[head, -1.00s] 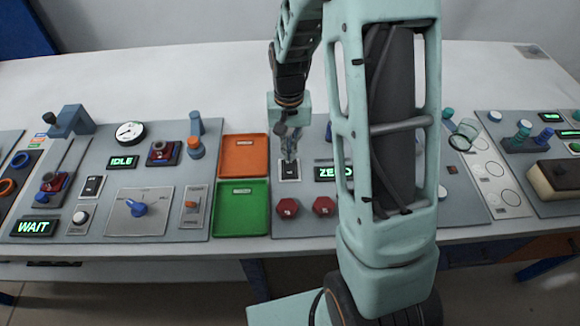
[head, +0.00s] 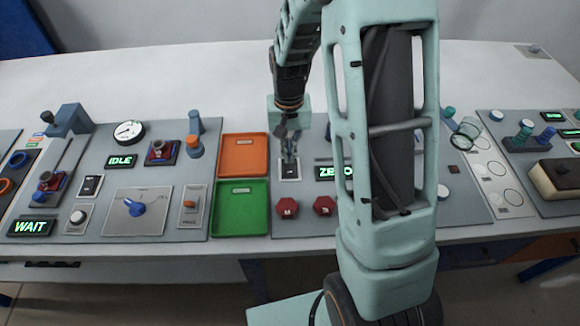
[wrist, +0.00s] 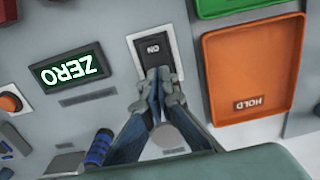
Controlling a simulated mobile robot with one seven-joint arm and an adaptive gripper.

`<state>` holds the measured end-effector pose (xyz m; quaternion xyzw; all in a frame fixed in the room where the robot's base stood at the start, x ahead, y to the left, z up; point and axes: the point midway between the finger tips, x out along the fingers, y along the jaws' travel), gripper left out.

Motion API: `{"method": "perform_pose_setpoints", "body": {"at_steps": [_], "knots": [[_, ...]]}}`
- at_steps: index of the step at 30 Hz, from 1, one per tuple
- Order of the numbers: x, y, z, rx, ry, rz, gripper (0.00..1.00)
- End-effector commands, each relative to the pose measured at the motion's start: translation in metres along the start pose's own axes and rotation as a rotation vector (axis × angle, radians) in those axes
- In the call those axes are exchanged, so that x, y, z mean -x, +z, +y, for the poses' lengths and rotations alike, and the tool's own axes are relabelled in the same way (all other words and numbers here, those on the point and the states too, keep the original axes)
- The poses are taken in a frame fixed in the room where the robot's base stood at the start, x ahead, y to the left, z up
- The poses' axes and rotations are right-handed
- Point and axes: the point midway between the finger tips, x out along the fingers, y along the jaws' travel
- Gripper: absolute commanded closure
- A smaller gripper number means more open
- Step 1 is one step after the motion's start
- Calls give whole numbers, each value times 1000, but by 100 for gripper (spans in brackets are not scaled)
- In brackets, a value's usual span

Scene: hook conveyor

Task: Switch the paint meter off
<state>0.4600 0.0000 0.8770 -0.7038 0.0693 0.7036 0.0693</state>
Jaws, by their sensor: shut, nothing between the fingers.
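A black rocker switch (wrist: 154,50) in a white frame, marked ON, sits on the grey panel in the wrist view. It also shows in the head view (head: 290,171), partly behind my gripper. My gripper (wrist: 159,73) is shut and empty, with its fingertips at the switch's lower half as seen in the wrist view; I cannot tell whether they touch it. In the head view my gripper (head: 290,157) points down over the switch. A green-lit display reading ZERO (wrist: 70,68) is beside the switch, and it is partly hidden by my arm in the head view (head: 330,173).
An orange HOLD tray (head: 243,172) and a green tray (head: 241,232) lie left of the switch. Two red hexagonal knobs (head: 288,208) (head: 325,206) stand in front of it. A blue-handled part (wrist: 99,147) is near my fingers in the wrist view.

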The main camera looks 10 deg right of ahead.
Motion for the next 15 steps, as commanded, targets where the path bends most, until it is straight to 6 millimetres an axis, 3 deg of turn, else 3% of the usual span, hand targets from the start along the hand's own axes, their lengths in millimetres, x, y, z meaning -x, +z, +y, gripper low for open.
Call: {"method": "perform_pose_setpoints", "body": {"at_steps": [15], "knots": [[-9, 0, 0, 0, 0, -1, 100]]}}
